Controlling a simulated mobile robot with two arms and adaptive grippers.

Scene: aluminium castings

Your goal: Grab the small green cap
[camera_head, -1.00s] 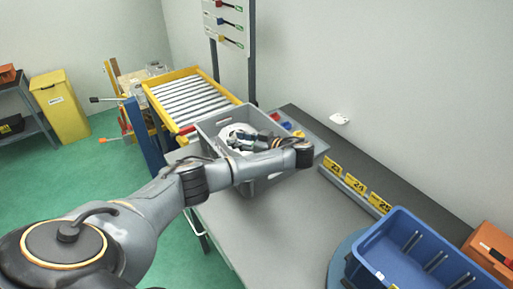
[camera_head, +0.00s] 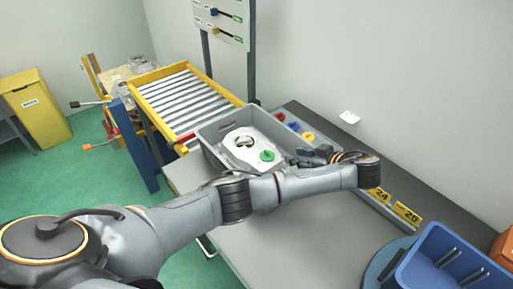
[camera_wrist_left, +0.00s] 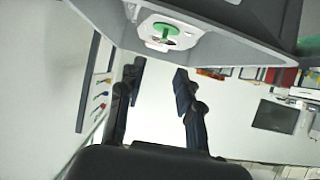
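The small green cap (camera_head: 267,156) is a round green disc. It sits on a pale casting (camera_head: 243,148) inside the grey bin (camera_head: 210,152) on the table. The cap also shows in the left wrist view (camera_wrist_left: 166,30), on the casting at the top of the picture. My left gripper (camera_head: 308,156) is over the right side of the bin, to the right of the cap and apart from it. In the left wrist view its two fingers (camera_wrist_left: 158,76) are spread with nothing between them. My right gripper is not in view.
A yellow-framed roller rack (camera_head: 185,100) stands behind the bin. Blue and yellow knobs (camera_head: 308,136) lie behind the bin's far right side. A blue crate (camera_head: 440,262) is at the front right. The grey tabletop (camera_head: 290,240) in front is clear.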

